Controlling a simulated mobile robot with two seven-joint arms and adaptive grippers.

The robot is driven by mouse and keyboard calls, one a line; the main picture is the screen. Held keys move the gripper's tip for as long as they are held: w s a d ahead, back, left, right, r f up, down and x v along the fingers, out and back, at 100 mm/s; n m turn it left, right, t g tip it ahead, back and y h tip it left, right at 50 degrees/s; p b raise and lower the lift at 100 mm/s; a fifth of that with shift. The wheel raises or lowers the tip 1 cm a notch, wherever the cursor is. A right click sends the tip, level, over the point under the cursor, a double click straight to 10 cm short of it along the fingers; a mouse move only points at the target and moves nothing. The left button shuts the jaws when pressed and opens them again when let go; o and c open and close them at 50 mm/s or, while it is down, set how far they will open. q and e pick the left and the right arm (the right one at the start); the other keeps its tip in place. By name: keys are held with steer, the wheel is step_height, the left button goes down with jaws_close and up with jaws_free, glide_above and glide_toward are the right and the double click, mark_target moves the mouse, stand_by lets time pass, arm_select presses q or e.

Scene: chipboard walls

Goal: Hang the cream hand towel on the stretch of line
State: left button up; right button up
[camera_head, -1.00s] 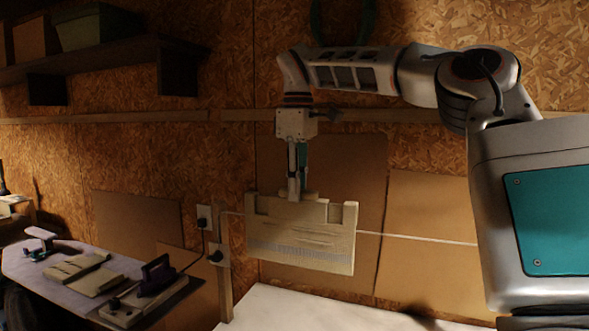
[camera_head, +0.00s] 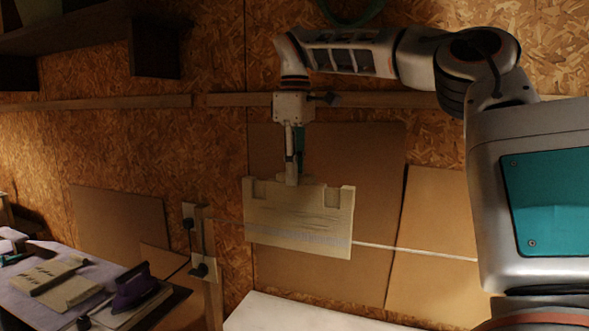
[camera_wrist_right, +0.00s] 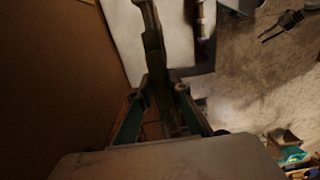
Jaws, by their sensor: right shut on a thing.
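The cream hand towel (camera_head: 300,222) hangs spread out below my right gripper (camera_head: 292,182), which is shut on its top edge. A pale grey band runs across its lower part. The white line (camera_head: 415,251) shows on both sides of the towel and is hidden behind it, level with the towel's lower half. I cannot tell how far the towel is in front of the line. In the right wrist view, my right gripper's fingers (camera_wrist_right: 157,98) are dim, with a dark strip between them, perhaps the towel edge-on. My left gripper is not in view.
A wooden post (camera_head: 211,265) with dark knobs stands at the line's left end. A white surface (camera_head: 300,314) lies below the towel. At the lower left, a board holds a purple iron (camera_head: 133,288) and folded cloth (camera_head: 62,282). Brown panels (camera_head: 435,235) lean on the chipboard wall.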

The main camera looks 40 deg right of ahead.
mark_target(294, 207)
steer(key=shift+f, duration=0.75)
step_height(294, 207, down, 4)
steer(key=shift+r, duration=0.15)
steer(key=shift+f, duration=0.3)
steer(key=shift+w, duration=0.1)
steer(key=shift+f+b, duration=1.15)
steer(key=shift+f, duration=0.25)
